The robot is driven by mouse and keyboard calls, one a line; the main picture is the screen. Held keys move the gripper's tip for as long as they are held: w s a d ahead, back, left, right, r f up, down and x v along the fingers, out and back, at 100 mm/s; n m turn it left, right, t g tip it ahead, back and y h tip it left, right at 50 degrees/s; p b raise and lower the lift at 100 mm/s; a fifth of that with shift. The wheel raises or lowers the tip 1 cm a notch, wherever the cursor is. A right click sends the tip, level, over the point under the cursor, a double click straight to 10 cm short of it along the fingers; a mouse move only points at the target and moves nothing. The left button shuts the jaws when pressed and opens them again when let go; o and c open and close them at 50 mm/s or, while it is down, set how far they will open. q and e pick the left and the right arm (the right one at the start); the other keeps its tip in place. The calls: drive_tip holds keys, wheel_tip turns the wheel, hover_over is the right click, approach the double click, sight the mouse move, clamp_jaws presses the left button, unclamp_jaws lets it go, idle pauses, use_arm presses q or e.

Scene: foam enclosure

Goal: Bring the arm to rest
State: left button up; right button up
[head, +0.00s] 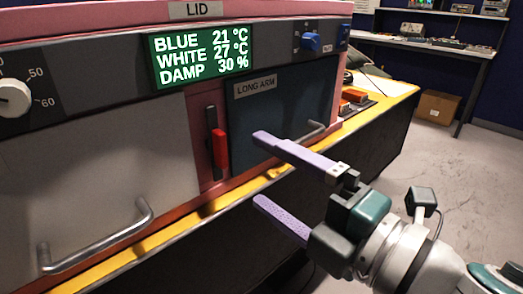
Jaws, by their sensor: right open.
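My right gripper (256,168) is in the head view, coming in from the lower right. Its two purple fingers are spread wide apart with nothing between them. The fingers point left toward the front of the pink enclosure (100,24). The upper finger overlaps the lower part of the dark blue panel marked LONG ARM (285,105) in the picture; I cannot tell that it touches it. My left gripper is not in view.
A grey panel with a metal handle (100,245) is at left. A red lever (218,145) sits in a slot between the panels. A yellow ledge (190,215) runs below. Orange blocks (354,97) lie at its far end. Open floor (450,165) is at right, with a cardboard box (438,106) under a bench.

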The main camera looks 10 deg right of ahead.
drive_tip(key=shift+v, duration=1.4)
